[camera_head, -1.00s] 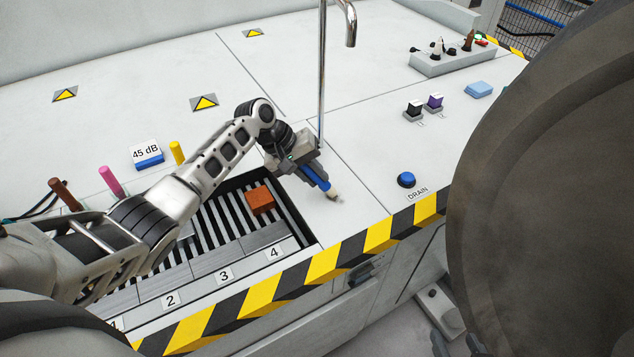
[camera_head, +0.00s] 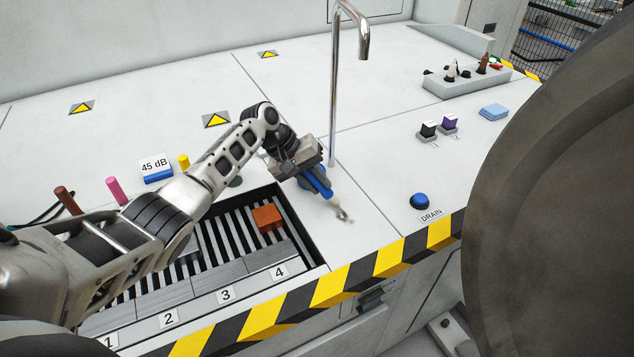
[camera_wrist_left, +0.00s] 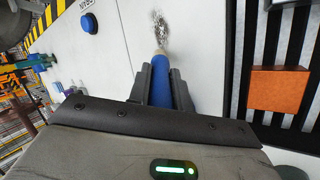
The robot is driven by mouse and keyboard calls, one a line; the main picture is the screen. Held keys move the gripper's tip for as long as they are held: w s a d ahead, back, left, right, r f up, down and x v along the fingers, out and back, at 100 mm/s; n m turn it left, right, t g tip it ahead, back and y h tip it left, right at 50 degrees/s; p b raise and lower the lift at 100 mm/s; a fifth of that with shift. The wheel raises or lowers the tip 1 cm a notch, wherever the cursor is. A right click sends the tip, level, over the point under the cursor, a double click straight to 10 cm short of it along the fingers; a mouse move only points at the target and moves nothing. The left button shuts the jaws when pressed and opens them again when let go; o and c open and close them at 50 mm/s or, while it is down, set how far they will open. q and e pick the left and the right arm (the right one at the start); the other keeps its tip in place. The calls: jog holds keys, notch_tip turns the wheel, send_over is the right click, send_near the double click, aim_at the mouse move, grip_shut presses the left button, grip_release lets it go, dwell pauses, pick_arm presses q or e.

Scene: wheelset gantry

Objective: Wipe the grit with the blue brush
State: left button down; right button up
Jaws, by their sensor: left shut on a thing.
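My left gripper (camera_head: 306,180) is shut on the blue brush (camera_head: 321,187), which points down toward the white worktop to the right of the slatted basin. In the left wrist view the brush (camera_wrist_left: 170,88) lies between the two dark fingers (camera_wrist_left: 161,86). Its pale tip is at the near edge of a speckled grey patch of grit (camera_wrist_left: 173,40). In the head view the grit (camera_head: 346,219) shows as a small grey spot at the brush tip. I cannot tell whether the tip touches the worktop. My right gripper is not in view.
The slatted basin (camera_head: 207,252) holds an orange block (camera_head: 267,217). A chrome tap (camera_head: 335,90) rises behind the gripper. A blue DRAIN button (camera_head: 419,201) is to the right. A striped edge (camera_head: 345,283) runs along the front. A large dark rounded shape hides the far right.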

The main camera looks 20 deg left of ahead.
pick_arm(q)
jog(key=shift+a+r+p, duration=0.1)
jog(key=shift+r+p, duration=2.1)
jog(key=shift+p, duration=0.2)
jog(key=shift+r, duration=0.9)
jog(key=shift+r, duration=0.1)
jog(key=shift+a+r, duration=0.1)
jog(key=shift+r, duration=1.4)
